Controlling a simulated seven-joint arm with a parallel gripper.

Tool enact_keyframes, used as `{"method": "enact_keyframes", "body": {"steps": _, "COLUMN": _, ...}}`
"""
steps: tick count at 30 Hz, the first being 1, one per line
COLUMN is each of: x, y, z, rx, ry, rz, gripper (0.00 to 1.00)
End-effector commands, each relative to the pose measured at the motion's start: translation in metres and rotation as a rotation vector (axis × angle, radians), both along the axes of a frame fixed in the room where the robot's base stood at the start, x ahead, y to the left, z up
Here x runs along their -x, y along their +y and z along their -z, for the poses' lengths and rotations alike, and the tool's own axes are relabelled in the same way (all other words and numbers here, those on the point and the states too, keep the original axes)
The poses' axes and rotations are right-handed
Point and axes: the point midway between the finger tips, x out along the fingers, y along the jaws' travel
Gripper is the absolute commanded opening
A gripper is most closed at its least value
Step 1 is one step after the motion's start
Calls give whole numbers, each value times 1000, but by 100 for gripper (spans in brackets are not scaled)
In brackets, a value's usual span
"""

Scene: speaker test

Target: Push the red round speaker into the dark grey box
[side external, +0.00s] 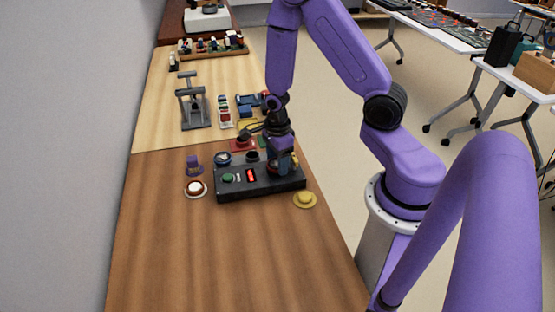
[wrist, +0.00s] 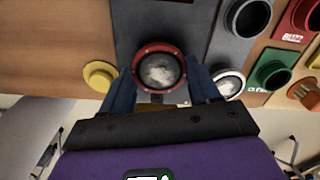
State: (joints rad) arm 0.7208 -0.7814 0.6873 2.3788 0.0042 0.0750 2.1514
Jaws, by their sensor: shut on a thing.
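The red round speaker (wrist: 160,68) has a red rim and a pale, mottled centre in the wrist view. It lies between the two fingers of my gripper (wrist: 161,82), which are shut on it at its sides. It overlaps the top face of the dark grey box (wrist: 133,28); I cannot tell how deep it sits. In the side view the dark grey box (side external: 243,188) stands on the wooden bench, with a green button and a red lit display. My gripper (side external: 283,168) points down at its right end and hides the speaker there.
A yellow round piece (side external: 304,199) lies right of the box. A white-rimmed round piece (side external: 195,188) and a purple piece (side external: 193,165) lie to its left. Red (wrist: 297,22) and green (wrist: 270,70) boxes stand close by. The front bench is clear.

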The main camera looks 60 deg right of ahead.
Motion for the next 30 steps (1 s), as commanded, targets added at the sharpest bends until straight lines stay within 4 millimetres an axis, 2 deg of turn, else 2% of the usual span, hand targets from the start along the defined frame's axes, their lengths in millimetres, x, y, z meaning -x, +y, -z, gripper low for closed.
{"method": "enact_keyframes", "body": {"steps": 11, "x": 0, "y": 0, "z": 3, "rx": 0, "ry": 0, "rz": 1, "gripper": 34}}
{"method": "enact_keyframes", "body": {"steps": 12, "x": 0, "y": 0, "z": 3, "rx": 0, "ry": 0, "rz": 1, "gripper": 64}}
{"method": "enact_keyframes", "body": {"steps": 15, "x": 0, "y": 0, "z": 3, "rx": 0, "ry": 0, "rz": 0, "gripper": 91}}
{"method": "enact_keyframes", "body": {"steps": 24, "x": 0, "y": 0, "z": 2, "rx": 0, "ry": 0, "rz": 0, "gripper": 91}}
{"method": "enact_keyframes", "body": {"steps": 30, "x": -1, "y": 0, "z": -11, "rx": 0, "ry": -2, "rz": -1, "gripper": 91}}
